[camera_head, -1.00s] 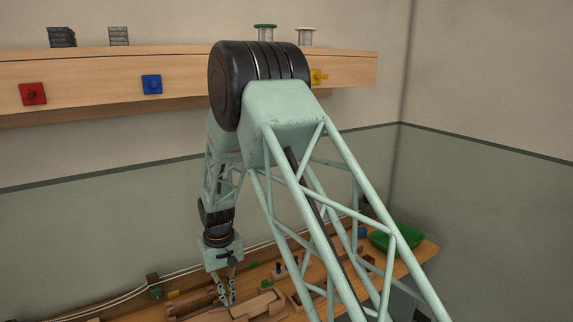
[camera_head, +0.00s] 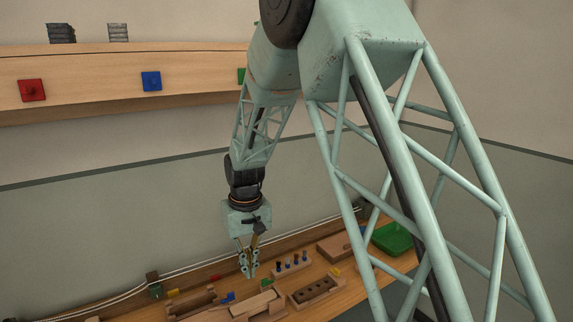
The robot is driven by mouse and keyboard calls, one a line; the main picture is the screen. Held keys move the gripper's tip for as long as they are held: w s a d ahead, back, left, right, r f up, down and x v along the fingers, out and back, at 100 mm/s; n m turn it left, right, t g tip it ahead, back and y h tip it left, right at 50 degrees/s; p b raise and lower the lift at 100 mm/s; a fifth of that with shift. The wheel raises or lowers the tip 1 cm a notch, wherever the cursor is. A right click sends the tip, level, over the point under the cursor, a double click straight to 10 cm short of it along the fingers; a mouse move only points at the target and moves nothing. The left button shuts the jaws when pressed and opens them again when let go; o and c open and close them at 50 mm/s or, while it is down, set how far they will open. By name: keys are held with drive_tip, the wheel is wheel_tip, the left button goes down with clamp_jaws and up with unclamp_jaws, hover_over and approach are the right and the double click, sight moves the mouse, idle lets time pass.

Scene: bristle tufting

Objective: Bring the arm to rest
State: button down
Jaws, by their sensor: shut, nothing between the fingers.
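My gripper (camera_head: 249,270) hangs pointing down over the workbench (camera_head: 347,296) in the head view. Its fingers are together with nothing between them. It appears to be above the bench, near the wooden blocks; the exact height cannot be told. My arm's lattice links cross the right half of the view and hide part of the bench.
A wooden block with holes (camera_head: 315,290) and a rack with several dark pegs (camera_head: 291,264) stand near the gripper. A green tray (camera_head: 392,239) lies at the right, partly behind my arm. A shelf (camera_head: 100,68) with red (camera_head: 32,90) and blue (camera_head: 151,81) squares runs along the wall above.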

drive_tip(key=s+d+r+m+t+b, duration=0.2)
drive_tip(key=s+d+r, duration=1.5)
drive_tip(key=d+r, duration=0.35)
drive_tip(key=s+d+r+m, duration=0.1)
drive_tip(key=s+d, duration=0.3)
drive_tip(key=s, duration=0.5)
drive_tip(key=s+d+r+m+t+b, duration=0.1)
drive_tip(key=s+d, duration=0.3)
drive_tip(key=s, duration=0.5)
drive_tip(key=s+d+r+m+b, duration=0.1)
drive_tip(key=s+d, duration=0.2)
drive_tip(key=s, duration=0.6)
drive_tip(key=shift+s+d, duration=0.4)
idle(0.9)
